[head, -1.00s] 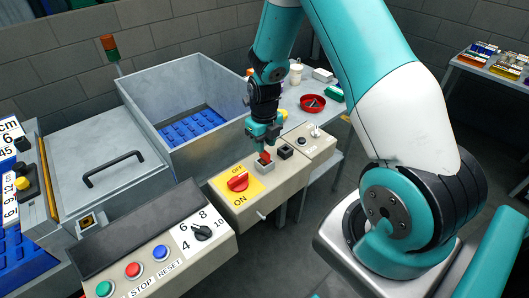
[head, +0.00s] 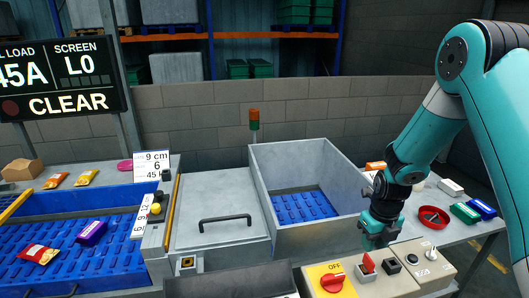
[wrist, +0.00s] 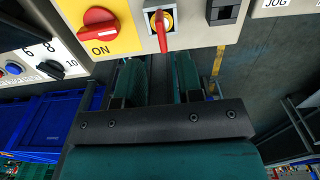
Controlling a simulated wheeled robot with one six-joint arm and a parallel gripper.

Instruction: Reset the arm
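My gripper (head: 378,238) hangs at the right side of the control panels in the head view, just behind the red lever switch (head: 368,263). In the wrist view its two fingers (wrist: 155,78) stand apart with nothing between them. The red lever (wrist: 161,32) shows beyond the fingertips and looks apart from them. My teal and white arm reaches in from the right, bent at the elbow. The red rotary knob (head: 332,280) on its yellow ON/OFF plate is left of the lever, and a black button (head: 391,264) is right of it.
An open grey bin (head: 290,160) with a blue ribbed floor stands behind the panel. A closed grey lid with a black handle (head: 225,220) is left of it. A blue belt (head: 120,255) carries packets. A screen (head: 60,80) reads CLEAR. A red dish (head: 433,216) is right of my gripper.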

